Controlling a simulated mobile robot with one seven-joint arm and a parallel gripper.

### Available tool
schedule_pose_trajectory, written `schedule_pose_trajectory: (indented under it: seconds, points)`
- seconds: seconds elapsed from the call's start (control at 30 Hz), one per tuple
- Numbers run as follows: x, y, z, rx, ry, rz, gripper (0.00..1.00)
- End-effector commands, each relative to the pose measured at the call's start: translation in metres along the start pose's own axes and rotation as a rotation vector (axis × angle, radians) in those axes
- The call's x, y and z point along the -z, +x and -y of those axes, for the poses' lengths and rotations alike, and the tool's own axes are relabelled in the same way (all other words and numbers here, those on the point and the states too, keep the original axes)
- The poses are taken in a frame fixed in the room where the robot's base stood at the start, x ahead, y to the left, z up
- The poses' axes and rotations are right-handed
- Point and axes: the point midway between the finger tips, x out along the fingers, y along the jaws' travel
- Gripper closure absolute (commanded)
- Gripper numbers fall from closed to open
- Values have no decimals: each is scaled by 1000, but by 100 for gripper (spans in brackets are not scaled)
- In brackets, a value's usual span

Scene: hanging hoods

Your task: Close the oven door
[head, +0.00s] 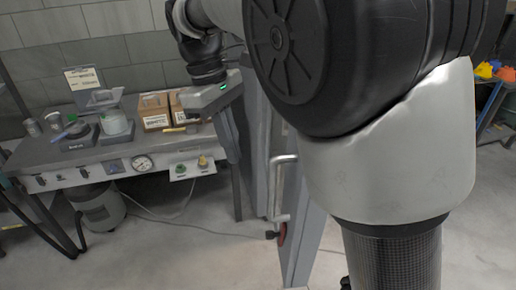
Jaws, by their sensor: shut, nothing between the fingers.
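The oven door (300,238) looks like a tall grey metal panel, seen nearly edge-on at the centre of the head view. It appears to stand open. A bar handle (283,190) sticks out from its left face, with a red round part (282,234) below it. My gripper (233,150) points downward to the left of the door, above and left of the handle. It is shut and empty, and looks apart from the handle. My arm hides the upper right of the door and the oven body behind it.
A grey workbench (95,160) with small boxes (154,110), jars and a gauge stands at the left. A grey canister (98,207) is under it. Cables lie on the floor. Open floor lies in front of the bench. A shelf with coloured items (490,70) is at far right.

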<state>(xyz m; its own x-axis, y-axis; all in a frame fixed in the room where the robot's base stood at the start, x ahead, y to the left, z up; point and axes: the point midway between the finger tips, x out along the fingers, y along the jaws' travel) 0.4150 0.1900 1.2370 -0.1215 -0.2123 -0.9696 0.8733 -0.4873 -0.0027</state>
Motion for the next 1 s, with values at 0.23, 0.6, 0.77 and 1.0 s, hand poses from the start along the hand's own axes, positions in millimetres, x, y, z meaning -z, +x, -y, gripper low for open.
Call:
schedule_pose_trajectory:
  seconds: [0.23, 0.6, 0.77, 1.0]
  points:
    - [0, 33, 1, 2, -3, 4, 100]
    - [-10, 100, 0, 0, 1, 0, 100]
    - [-30, 105, 1, 0, -1, -1, 100]
    - [-39, 108, 0, 0, 0, -1, 100]
